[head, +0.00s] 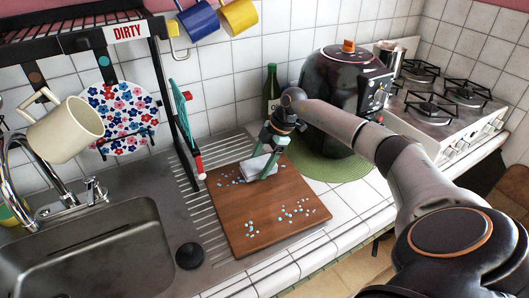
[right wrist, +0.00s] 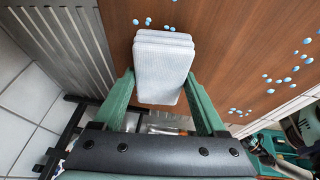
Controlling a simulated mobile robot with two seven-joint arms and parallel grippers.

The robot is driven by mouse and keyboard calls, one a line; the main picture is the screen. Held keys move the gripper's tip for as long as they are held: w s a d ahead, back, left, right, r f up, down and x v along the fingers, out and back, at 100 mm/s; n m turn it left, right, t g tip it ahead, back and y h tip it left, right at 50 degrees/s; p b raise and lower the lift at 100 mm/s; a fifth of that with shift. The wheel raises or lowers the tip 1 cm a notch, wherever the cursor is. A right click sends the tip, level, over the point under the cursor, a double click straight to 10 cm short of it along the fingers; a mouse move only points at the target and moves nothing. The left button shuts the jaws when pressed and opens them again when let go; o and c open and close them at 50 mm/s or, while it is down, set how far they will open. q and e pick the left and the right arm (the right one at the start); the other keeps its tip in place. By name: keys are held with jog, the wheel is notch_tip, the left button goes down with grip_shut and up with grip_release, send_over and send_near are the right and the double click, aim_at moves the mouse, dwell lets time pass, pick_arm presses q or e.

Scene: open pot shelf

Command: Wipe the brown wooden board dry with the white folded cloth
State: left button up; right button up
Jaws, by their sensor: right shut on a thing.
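The brown wooden board (head: 262,222) lies on the counter and drainer to the right of the sink. Blue water drops dot it in several clusters, at its upper left, lower left and right. My right gripper (head: 263,172) is over the board's far part and is shut on the white folded cloth (head: 257,168). In the right wrist view the cloth (right wrist: 163,62) sits between the two green fingers, with the board (right wrist: 225,35) below it and drops on either side. I cannot tell whether the cloth touches the board. My left gripper is not in view.
A dark round appliance (head: 340,100) stands on a green mat (head: 325,160) behind my right arm. A green bottle (head: 270,92) stands beside it. The sink (head: 85,245) and a black stopper (head: 189,256) are left of the board. A black rack (head: 165,95) rises behind the sink.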

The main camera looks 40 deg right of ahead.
jog(key=shift+w+a+f, duration=0.1)
jog(key=shift+w+a, duration=0.2)
jog(key=shift+a, duration=0.6)
jog(key=shift+w+a+f, duration=0.1)
jog(key=shift+w+a, duration=0.15)
jog(key=shift+a, duration=0.65)
jog(key=shift+w+a, duration=0.3)
jog(key=shift+a, duration=0.6)
jog(key=shift+w+a, duration=0.35)
jog(key=shift+a, duration=0.7)
jog(key=shift+w+a, duration=0.3)
jog(key=shift+a, duration=0.75)
jog(key=shift+w+a, duration=0.35)
jog(key=shift+a, duration=0.7)
jog(key=shift+r, duration=0.15)
jog(key=shift+r, duration=0.3)
jog(key=r, duration=0.4)
jog(key=shift+w+d+r, duration=0.1)
jog(key=shift+w+r, duration=0.1)
jog(key=shift+r, duration=0.1)
jog(key=c, duration=0.4)
jog(key=shift+s+r, duration=0.15)
jog(key=shift+r, duration=0.25)
jog(key=shift+r, duration=0.15)
